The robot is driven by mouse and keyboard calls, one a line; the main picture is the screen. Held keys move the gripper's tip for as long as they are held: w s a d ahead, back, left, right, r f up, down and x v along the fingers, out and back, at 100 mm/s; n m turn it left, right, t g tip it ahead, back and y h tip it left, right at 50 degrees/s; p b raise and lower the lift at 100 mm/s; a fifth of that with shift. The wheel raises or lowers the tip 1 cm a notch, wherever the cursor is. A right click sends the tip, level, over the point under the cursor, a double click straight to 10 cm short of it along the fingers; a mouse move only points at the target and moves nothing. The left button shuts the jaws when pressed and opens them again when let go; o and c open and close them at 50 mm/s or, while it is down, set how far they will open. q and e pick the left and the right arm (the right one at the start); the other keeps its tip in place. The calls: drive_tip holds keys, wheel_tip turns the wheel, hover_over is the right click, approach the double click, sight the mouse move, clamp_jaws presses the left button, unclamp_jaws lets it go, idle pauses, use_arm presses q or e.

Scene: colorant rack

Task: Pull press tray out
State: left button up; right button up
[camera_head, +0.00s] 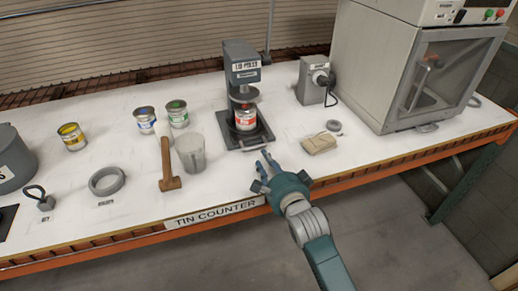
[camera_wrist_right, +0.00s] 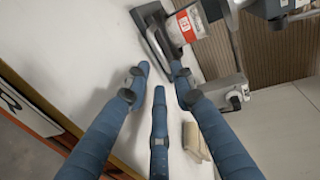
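The lid press (camera_head: 242,68) stands upright at the back middle of the counter. Its dark press tray (camera_head: 233,139) lies at its foot, with a red-and-white tin (camera_head: 245,121) standing on it under the press head. The tray (camera_wrist_right: 150,28) and the tin (camera_wrist_right: 186,24) also show at the top of the right wrist view. My right gripper (camera_head: 266,164) is just in front of the tray's front edge, low over the counter. In the wrist view its fingers (camera_wrist_right: 159,76) are spread with nothing between them. My left gripper is not in view.
A tan folded cloth (camera_head: 319,144) and a grey ring (camera_head: 333,126) lie right of my gripper. A mallet (camera_head: 169,165), a translucent cup (camera_head: 190,152) and paint tins (camera_head: 145,118) stand to the left. A grey switch box (camera_head: 313,82) and a large cabinet (camera_head: 400,70) are at right.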

sight(259, 157)
drive_tip(key=x, duration=0.5)
drive_tip(key=shift+w+f, duration=0.1)
drive_tip(key=shift+w, duration=0.1)
drive_tip(key=shift+x, duration=0.9)
clamp_jaws()
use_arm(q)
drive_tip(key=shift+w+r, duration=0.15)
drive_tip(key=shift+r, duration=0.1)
